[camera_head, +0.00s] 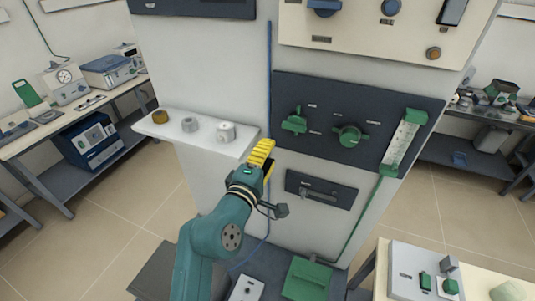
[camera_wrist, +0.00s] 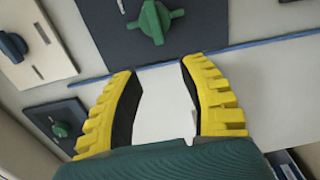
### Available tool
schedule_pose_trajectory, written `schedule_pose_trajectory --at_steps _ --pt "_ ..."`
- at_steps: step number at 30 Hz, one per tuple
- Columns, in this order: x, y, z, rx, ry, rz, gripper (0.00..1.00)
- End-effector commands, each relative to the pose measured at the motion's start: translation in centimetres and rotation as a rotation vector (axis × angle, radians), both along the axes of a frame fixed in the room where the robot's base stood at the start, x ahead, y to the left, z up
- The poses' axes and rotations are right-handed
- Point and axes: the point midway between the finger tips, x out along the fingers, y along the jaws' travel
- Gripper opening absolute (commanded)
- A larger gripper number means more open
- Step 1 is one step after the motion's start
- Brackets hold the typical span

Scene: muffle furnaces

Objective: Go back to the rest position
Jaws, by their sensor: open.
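My gripper (camera_head: 262,158) is raised in front of the pale column (camera_head: 200,75), between the small white shelf and the dark panel. It has yellow fingers. In the wrist view the fingers of my gripper (camera_wrist: 158,75) stand apart with nothing between them, so it is open and empty. A green knob (camera_wrist: 154,20) on a dark panel shows beyond the fingertips. In the head view my teal arm reaches up from the bottom, with the elbow low and left of centre.
A white shelf (camera_head: 160,137) holding a brown, a grey and a white cylinder lies left of my gripper. A dark panel (camera_head: 335,98) with green knobs and a gauge is to the right. Benches with instruments stand far left and right. A table with a white box (camera_head: 420,262) is bottom right.

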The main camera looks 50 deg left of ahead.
Motion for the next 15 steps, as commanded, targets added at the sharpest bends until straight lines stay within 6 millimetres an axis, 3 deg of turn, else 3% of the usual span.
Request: schedule_pose_trajectory --at_steps 11,14,15 --pt "0.0 0.0 0.0 0.0 0.0 0.0 0.42" --pt "2.2 -3.2 0.4 0.004 -0.005 -0.062 0.42" --pt "3.6 -5.3 0.3 0.004 -0.003 -0.104 0.42"
